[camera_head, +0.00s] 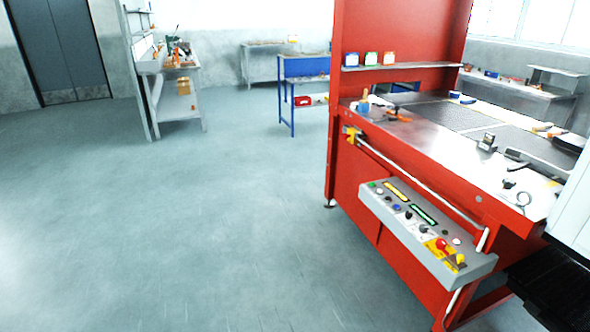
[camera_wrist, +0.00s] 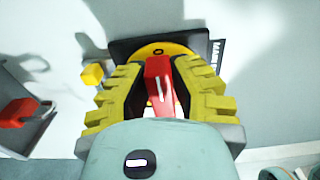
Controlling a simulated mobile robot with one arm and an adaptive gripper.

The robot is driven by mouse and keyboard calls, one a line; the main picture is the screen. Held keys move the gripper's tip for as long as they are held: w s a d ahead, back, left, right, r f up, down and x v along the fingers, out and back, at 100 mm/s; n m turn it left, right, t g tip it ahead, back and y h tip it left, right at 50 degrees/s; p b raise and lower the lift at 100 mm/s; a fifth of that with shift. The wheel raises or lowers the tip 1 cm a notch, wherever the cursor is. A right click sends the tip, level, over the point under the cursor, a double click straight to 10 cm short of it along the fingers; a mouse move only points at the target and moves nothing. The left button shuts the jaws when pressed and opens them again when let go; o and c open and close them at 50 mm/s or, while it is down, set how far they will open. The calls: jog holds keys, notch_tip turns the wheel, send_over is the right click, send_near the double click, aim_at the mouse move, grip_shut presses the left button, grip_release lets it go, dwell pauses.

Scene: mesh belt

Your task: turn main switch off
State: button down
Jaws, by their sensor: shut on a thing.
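The main switch shows in the wrist view as a red handle (camera_wrist: 158,76) with a white mark, on a yellow disc (camera_wrist: 140,51) over a black square plate (camera_wrist: 118,48). Part of a label reading "MAIN" shows at the plate's right edge. My gripper (camera_wrist: 160,85) has its yellow ridged fingers on both sides of the red handle and is shut on it. The handle's white mark looks close to upright in the picture. The lower part of the handle is partly hidden by my gripper. I cannot make out my gripper or this switch in the head view.
In the wrist view, a small yellow block (camera_wrist: 92,74) and a red part (camera_wrist: 19,112) are left of the switch. In the head view, a red machine (camera_head: 352,195) carries a grey control panel (camera_head: 385,217). The floor (camera_head: 210,230) on the left is clear.

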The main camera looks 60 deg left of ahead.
jog(key=c, duration=0.8)
grip_release()
jog(key=v, duration=1.2)
